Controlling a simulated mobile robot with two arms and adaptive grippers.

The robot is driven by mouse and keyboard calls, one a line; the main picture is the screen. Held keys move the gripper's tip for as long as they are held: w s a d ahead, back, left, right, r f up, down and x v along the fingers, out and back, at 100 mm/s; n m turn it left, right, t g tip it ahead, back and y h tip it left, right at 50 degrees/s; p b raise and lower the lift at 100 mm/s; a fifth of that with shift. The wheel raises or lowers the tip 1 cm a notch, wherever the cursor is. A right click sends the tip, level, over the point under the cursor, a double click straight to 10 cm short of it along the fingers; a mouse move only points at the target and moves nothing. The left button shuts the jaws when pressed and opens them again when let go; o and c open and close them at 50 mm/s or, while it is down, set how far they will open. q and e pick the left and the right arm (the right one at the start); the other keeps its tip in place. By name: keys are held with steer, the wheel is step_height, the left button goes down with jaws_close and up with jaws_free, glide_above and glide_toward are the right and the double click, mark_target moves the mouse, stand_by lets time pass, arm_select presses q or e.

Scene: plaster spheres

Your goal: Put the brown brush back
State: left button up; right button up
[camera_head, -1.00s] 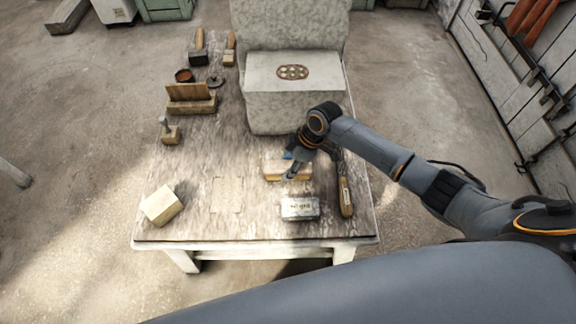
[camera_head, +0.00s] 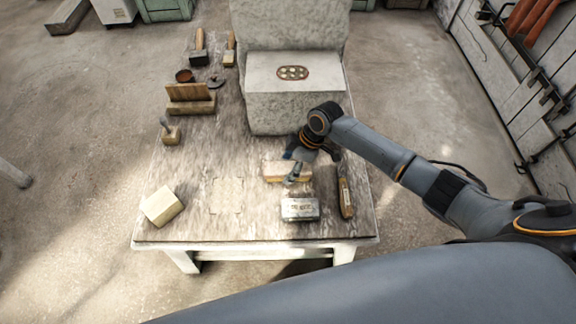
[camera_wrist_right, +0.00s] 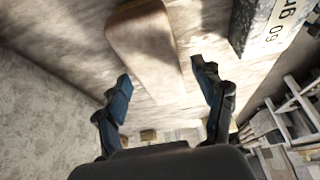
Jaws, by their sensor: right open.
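A brown block-shaped piece (camera_head: 288,174), which looks like the brush, lies on the table just under my right gripper (camera_head: 291,168). In the right wrist view the brown block (camera_wrist_right: 143,42) has a smooth top and a rounded end; bristles cannot be made out. My right gripper (camera_wrist_right: 158,88) is open and empty, its two fingers apart on either side of the block's line. A pale outlined rectangle (camera_head: 227,195) marks the table left of the block. My left gripper does not show.
A grey grit block (camera_head: 300,209) and a long brown-handled tool (camera_head: 345,192) lie near the front right. A pale block (camera_head: 162,206) sits front left. The wooden holder (camera_head: 190,106) stands farther back, and a big stone block (camera_head: 293,100) rises behind.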

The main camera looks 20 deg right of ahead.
steer(key=v, duration=1.1)
steer(key=shift+p, duration=0.35)
steer(key=shift+s+d+r, duration=0.1)
steer(key=shift+r, duration=0.05)
